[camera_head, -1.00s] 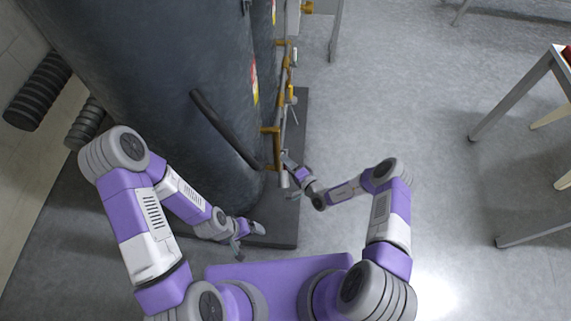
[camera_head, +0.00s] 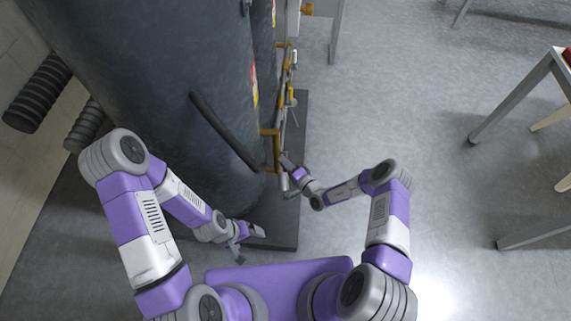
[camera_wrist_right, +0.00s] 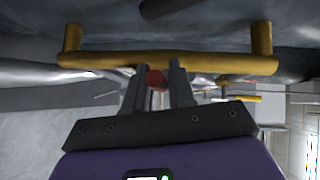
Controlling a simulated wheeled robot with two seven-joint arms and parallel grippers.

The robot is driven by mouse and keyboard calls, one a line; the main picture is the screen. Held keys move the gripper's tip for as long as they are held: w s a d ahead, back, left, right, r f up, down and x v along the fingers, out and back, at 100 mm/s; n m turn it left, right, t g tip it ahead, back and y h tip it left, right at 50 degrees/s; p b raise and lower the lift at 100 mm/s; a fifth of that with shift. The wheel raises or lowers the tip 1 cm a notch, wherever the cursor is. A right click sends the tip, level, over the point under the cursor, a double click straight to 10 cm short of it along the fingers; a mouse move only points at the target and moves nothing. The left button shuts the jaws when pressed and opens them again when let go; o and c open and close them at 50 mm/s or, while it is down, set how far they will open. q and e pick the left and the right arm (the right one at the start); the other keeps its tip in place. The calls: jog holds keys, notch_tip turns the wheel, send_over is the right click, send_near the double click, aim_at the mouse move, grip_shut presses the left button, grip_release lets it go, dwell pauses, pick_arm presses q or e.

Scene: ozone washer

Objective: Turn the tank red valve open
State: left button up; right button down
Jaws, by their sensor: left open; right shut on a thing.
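The dark tank (camera_head: 150,95) fills the upper left of the head view, with yellow pipe brackets (camera_head: 277,150) along its right side. The red valve (camera_wrist_right: 155,79) shows in the right wrist view as a small red round part between the fingers, just below a yellow bar (camera_wrist_right: 170,61). My right gripper (camera_wrist_right: 158,75) is shut on it, one finger on each side. In the head view my right gripper (camera_head: 286,164) is at the pipes low on the tank's right side; the valve cannot be made out there. My left gripper (camera_head: 238,252) is open and empty near the tank's base.
A dark base plate (camera_head: 288,225) lies under the tank. A dark slanted bar (camera_head: 222,128) is on the tank's front. Grey table legs (camera_head: 512,97) stand at the right. The floor (camera_head: 400,110) between them and the tank is clear.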

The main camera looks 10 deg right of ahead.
jog(key=shift+w+r+m+g+h+p, duration=0.15)
jog(key=shift+r+m+g+p, duration=0.5)
jog(key=shift+p, duration=1.2)
jog(key=shift+w+r+m+g+h+p, duration=0.1)
jog(key=shift+r+m+g+h+p, duration=0.4)
jog(key=shift+p, duration=1.3)
jog(key=shift+r+m+g+p, duration=0.25)
jog(key=shift+g+p, duration=0.3)
jog(key=shift+g, duration=0.2)
jog(key=shift+w+r+m+g+p, duration=0.1)
jog(key=shift+w+m+g+p, duration=0.2)
jog(key=shift+g, duration=0.4)
jog(key=shift+s+d, duration=0.1)
jog(key=c, duration=1.1)
grip_release()
